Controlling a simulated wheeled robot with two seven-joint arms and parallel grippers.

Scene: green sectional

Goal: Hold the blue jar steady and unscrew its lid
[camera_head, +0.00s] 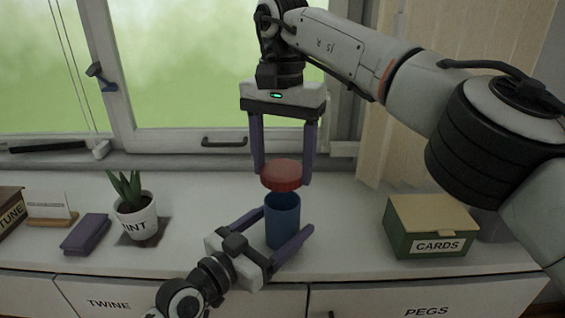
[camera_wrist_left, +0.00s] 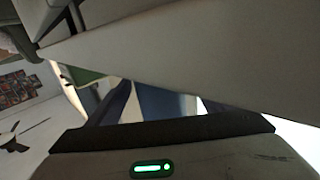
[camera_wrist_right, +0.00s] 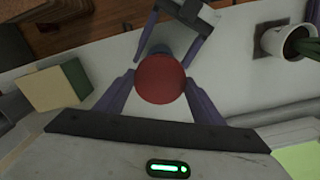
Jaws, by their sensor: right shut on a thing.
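The blue jar (camera_head: 283,224) stands upright on the white counter. My right gripper (camera_head: 282,182) comes from above and is shut on the red lid (camera_head: 281,175), one finger on each side. The lid is right over the jar's mouth and looks raised slightly off it. In the right wrist view the round lid (camera_wrist_right: 160,79) hides most of the jar. My left gripper (camera_head: 279,222) lies low, with its fingers spread on either side of the jar and seemingly some room between. In the left wrist view part of the jar (camera_wrist_left: 168,102) shows between the fingers, behind a large pale arm part.
A potted plant (camera_head: 135,218), a purple case (camera_head: 86,234) and a small card stand (camera_head: 52,215) are on the left. A green CARDS box (camera_head: 428,228) stands on the right. The window (camera_head: 200,70) is behind. Counter beside the jar is clear.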

